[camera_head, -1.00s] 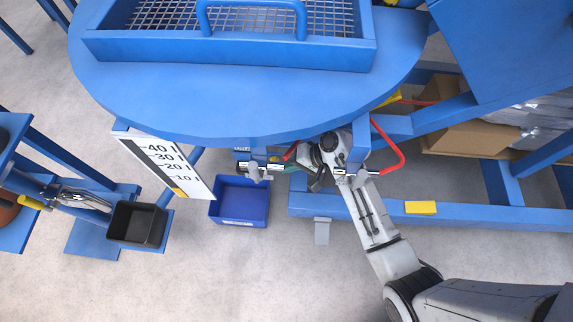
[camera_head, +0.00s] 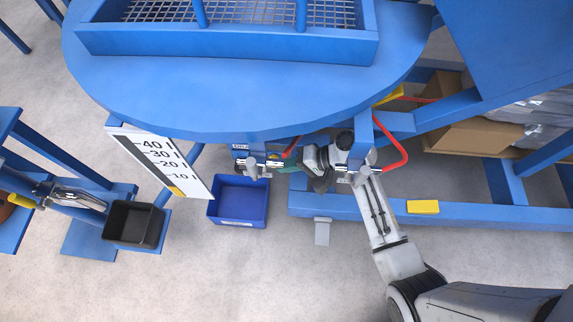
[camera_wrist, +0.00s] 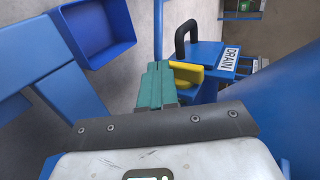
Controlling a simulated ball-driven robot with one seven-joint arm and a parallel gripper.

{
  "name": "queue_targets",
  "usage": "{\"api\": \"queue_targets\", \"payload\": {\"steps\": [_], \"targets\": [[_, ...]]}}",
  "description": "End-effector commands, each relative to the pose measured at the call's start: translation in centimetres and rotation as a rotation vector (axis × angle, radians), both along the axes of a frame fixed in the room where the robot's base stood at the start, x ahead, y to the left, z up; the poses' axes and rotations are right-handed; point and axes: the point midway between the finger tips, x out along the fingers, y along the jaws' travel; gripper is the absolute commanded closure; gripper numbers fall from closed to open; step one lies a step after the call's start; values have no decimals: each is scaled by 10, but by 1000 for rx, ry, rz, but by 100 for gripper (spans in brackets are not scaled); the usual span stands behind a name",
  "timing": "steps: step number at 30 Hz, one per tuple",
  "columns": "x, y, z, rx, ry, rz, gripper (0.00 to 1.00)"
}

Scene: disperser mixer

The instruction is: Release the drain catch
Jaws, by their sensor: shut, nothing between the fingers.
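A blue block labelled DRAIN (camera_wrist: 220,60) with a black handle (camera_wrist: 186,38) shows in the wrist view. A yellow lever-like piece (camera_wrist: 188,73), which looks like the drain catch, sits at the block's near side. My gripper (camera_wrist: 158,68) is shut, its green fingers together and empty. The fingertips are just left of the yellow piece and overlap its left end in the picture; I cannot tell whether they touch. In the head view my gripper (camera_head: 284,168) is under the round blue vessel's front rim (camera_head: 250,110), and the catch is not clearly visible there.
A blue bin (camera_head: 238,202) stands on the floor below and left of my gripper. Red bent handles (camera_head: 398,155) and blue frame beams (camera_head: 470,214) crowd the right. A level scale (camera_head: 160,160) hangs at left.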

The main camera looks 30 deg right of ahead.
Motion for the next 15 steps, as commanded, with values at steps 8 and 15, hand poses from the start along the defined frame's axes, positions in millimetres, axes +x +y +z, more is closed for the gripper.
{"api": "queue_targets", "payload": {"steps": [8, 15], "targets": [[1, 0, -13, 141, -99, -3, 100], [3, 4, -21, 304, -220, -2, 100]]}}
